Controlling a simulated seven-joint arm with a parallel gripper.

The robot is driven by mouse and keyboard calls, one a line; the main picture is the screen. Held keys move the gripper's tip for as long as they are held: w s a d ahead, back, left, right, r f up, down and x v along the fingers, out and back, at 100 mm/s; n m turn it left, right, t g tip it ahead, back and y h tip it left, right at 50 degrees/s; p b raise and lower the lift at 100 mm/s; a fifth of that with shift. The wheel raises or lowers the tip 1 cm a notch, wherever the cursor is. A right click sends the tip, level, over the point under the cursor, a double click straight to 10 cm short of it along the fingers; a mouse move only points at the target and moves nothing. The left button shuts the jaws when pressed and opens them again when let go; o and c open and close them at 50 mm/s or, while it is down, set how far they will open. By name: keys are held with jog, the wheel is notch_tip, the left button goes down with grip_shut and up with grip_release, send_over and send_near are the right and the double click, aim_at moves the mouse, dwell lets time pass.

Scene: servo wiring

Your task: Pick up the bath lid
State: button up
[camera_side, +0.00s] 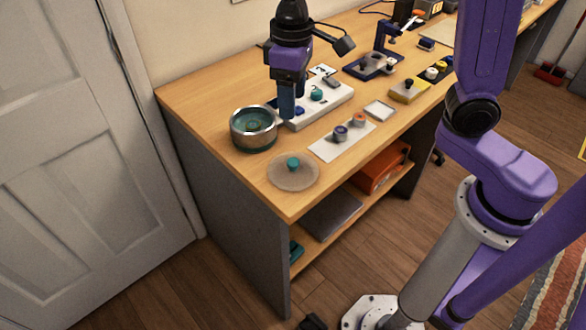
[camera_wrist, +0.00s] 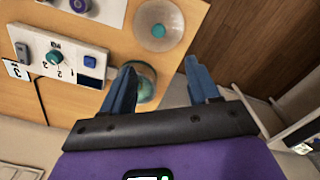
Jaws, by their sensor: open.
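The bath lid (camera_side: 295,179) is a flat, see-through greyish disc with a teal knob (camera_side: 293,163) at its centre. It lies near the front left corner of the bench. It also shows at the top of the wrist view (camera_wrist: 157,40). The bath (camera_side: 252,142), a round metal pot with teal inside, stands uncovered behind it. My gripper (camera_side: 291,106) is open and empty, pointing down beside the bath, near the white control box. In the wrist view my two blue fingers (camera_wrist: 160,76) are apart, with the bath (camera_wrist: 146,84) partly hidden behind the left finger.
The white control box (camera_side: 325,103) with a teal knob stands right of the bath. A pale plate (camera_side: 336,143) with two small knobbed pieces lies right of the lid. A small square tray (camera_side: 379,110) and a yellow block (camera_side: 404,94) lie farther right. The bench's front edge is close to the lid.

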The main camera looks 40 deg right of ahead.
send_over(293, 161)
notch_tip(293, 161, down, 12)
jog(key=shift+w+a+f, duration=0.1)
jog(key=shift+w+a, duration=0.05)
jog(key=shift+f, duration=2.6)
grip_shut()
